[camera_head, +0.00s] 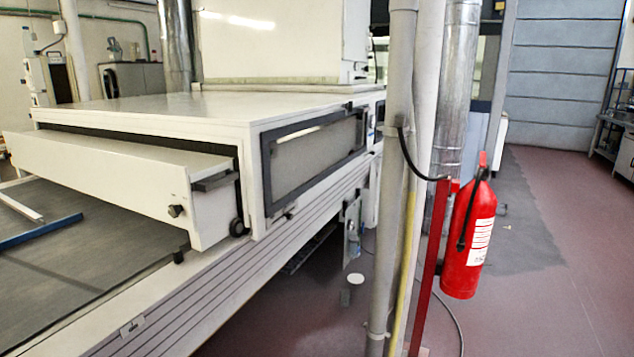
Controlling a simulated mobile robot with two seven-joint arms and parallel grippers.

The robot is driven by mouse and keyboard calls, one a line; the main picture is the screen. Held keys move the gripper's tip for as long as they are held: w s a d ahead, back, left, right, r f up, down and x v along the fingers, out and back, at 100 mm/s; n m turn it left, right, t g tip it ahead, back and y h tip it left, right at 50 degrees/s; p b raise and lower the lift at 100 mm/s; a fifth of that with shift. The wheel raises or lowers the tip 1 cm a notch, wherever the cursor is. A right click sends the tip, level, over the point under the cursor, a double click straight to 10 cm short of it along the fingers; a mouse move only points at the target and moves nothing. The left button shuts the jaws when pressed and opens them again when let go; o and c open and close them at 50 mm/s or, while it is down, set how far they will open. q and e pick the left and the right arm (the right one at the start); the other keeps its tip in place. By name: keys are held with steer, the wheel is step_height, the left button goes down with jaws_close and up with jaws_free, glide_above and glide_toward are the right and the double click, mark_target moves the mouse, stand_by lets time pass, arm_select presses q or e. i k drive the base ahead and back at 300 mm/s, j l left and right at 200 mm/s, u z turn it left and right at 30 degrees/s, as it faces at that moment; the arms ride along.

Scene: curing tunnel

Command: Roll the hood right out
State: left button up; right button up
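The curing tunnel (190,108) is a long white box with a dark-framed side window (315,150). The hood (115,177) is a white, low cover at its near end, partly out of the tunnel mouth and over the dark conveyor belt (90,245). Its end face has a black knob (176,211), and a small black wheel (237,228) sits at its lower corner near the tunnel. The hood's inner end is hidden inside the tunnel. Neither of my grippers shows in this view.
A grey pipe (398,150) and a red fire extinguisher (470,240) on a red post (432,265) stand right of the tunnel. A blue strip (42,232) and a pale bar (20,207) lie on the belt. Reddish floor (560,290) is open at the right.

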mark_target(144, 180)
steer(key=i+l+u, duration=0.1)
steer(key=i, duration=0.4)
steer(key=i+l+u, duration=0.2)
steer(key=l+u, duration=0.25)
steer(key=l, duration=0.1)
